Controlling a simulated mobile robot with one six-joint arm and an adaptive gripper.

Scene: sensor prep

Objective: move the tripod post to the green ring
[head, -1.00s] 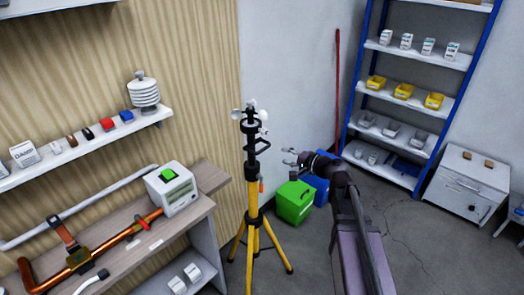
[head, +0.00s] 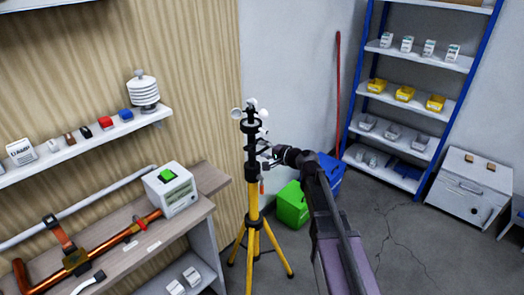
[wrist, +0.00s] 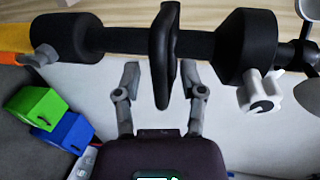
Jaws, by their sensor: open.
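The tripod post stands upright on yellow legs (head: 254,225), with a black upper section (head: 251,150) and an anemometer with white cups on top (head: 250,107). My gripper (head: 266,157) is at the black section from the right. In the wrist view my gripper (wrist: 163,82) is open, with a black flange (wrist: 163,55) of the post between its two fingers. The black post (wrist: 205,43) runs across the top of that view, with grey knobs (wrist: 262,92) on it. I cannot tell whether the fingers touch it. No green ring is visible.
A green bin (head: 292,204) and a blue bin (head: 328,175) stand behind the arm. A workbench (head: 205,180) with a meter (head: 171,189) and copper pipe is at the left. A blue-framed shelf (head: 413,97) and white cabinet (head: 470,188) stand at the right. Grey floor (head: 400,240) is open at the right.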

